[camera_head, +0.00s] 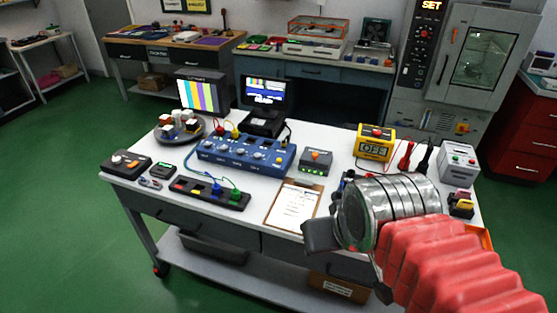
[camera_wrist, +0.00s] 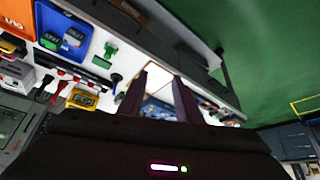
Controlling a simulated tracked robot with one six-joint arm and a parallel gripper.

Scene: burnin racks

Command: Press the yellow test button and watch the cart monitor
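A white-topped cart (camera_head: 222,220) carries the test gear. Two screens stand at its back: a monitor with colour bars (camera_head: 203,95) and a smaller monitor with a blue screen and white text (camera_head: 265,91). No yellow button can be singled out with certainty. A small yellow knob or plug (camera_head: 235,132) shows at the blue instrument box (camera_head: 240,155), and a small yellow-topped block (camera_head: 461,203) is at the right edge. My gripper (camera_head: 347,264) is over the cart's front right part, open and empty. Its two dark fingers (camera_wrist: 164,78) stand apart in the wrist view.
A yellow meter reading OFF (camera_head: 376,143), a grey box with an orange button (camera_head: 315,162) and a clipboard (camera_head: 293,205) are on the cart. A grey chamber (camera_head: 456,60) and benches stand behind. Green floor (camera_head: 60,200) is clear at left.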

